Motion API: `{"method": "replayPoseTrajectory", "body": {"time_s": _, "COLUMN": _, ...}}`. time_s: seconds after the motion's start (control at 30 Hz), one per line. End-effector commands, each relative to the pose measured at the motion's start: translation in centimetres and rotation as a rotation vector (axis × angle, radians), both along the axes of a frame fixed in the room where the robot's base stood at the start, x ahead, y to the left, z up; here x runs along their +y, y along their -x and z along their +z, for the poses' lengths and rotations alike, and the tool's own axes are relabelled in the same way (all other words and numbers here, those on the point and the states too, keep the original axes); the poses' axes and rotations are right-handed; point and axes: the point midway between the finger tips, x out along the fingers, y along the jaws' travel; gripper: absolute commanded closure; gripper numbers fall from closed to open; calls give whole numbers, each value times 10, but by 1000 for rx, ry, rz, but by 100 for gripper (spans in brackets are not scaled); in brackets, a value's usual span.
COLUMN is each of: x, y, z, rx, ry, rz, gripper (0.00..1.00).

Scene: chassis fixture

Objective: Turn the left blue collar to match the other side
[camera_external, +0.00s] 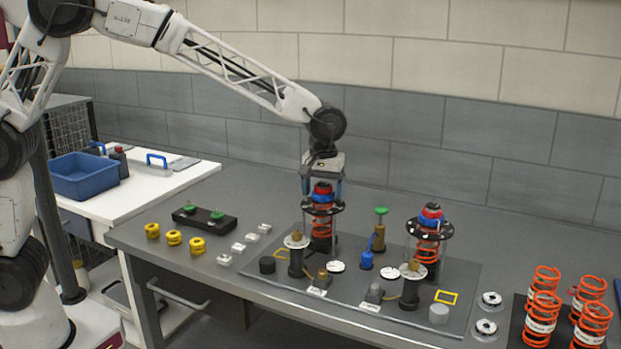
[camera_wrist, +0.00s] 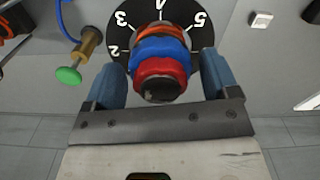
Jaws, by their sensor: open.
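The left blue collar (camera_external: 321,198) sits under a red cap (camera_external: 322,187) on the left strut, above a black disc and an orange spring. My gripper (camera_external: 322,193) points down over it, with its fingers open on either side. In the wrist view the blue collar (camera_wrist: 162,49) lies between the two blue-grey fingers of my gripper (camera_wrist: 161,68), with visible gaps. The black numbered dial (camera_wrist: 122,38) beneath shows 2, 3, 4 and 5; any pointer mark on the collar cannot be made out. The right blue collar (camera_external: 430,221) has a similar red cap; its setting is too small to read.
A brass plunger with a green knob (camera_external: 381,211) and a blue fitting (camera_external: 366,260) stand between the struts. Several loose orange springs (camera_external: 541,313) stand at the right.

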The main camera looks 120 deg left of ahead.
Motion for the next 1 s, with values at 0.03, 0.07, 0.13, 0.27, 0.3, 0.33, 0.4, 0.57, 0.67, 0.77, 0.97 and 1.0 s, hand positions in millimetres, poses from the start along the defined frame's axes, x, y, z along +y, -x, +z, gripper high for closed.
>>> {"method": "replayPoseTrajectory", "body": {"time_s": 0.03, "x": 0, "y": 0, "z": 0, "rx": 0, "ry": 0, "rz": 35, "gripper": 19}}
{"method": "replayPoseTrajectory", "body": {"time_s": 0.07, "x": 0, "y": 0, "z": 0, "rx": 0, "ry": 0, "rz": 59, "gripper": 19}}
{"method": "replayPoseTrajectory", "body": {"time_s": 0.13, "x": 0, "y": 0, "z": 0, "rx": 0, "ry": 0, "rz": 112, "gripper": 19}}
{"method": "replayPoseTrajectory", "body": {"time_s": 0.27, "x": 0, "y": 0, "z": 0, "rx": -1, "ry": 0, "rz": 213, "gripper": 19}}
{"method": "replayPoseTrajectory", "body": {"time_s": 0.3, "x": 0, "y": 0, "z": 1, "rx": -1, "ry": 0, "rz": 243, "gripper": 19}}
{"method": "replayPoseTrajectory", "body": {"time_s": 0.33, "x": 0, "y": 0, "z": 1, "rx": -1, "ry": 0, "rz": 264, "gripper": 19}}
{"method": "replayPoseTrajectory", "body": {"time_s": 0.4, "x": 0, "y": 0, "z": 1, "rx": -1, "ry": 0, "rz": 307, "gripper": 19}}
{"method": "replayPoseTrajectory", "body": {"time_s": 0.57, "x": 0, "y": 0, "z": 1, "rx": -1, "ry": 0, "rz": 357, "gripper": 19}}
{"method": "replayPoseTrajectory", "body": {"time_s": 0.67, "x": 0, "y": 0, "z": 1, "rx": -1, "ry": 0, "rz": 360, "gripper": 19}}
{"method": "replayPoseTrajectory", "body": {"time_s": 0.77, "x": 0, "y": 0, "z": 1, "rx": -1, "ry": 0, "rz": 359, "gripper": 19}}
{"method": "replayPoseTrajectory", "body": {"time_s": 0.97, "x": 0, "y": 0, "z": 0, "rx": -1, "ry": 0, "rz": 374, "gripper": 19}}
{"method": "replayPoseTrajectory", "body": {"time_s": 1.0, "x": 0, "y": 0, "z": 0, "rx": -1, "ry": 0, "rz": 388, "gripper": 19}}
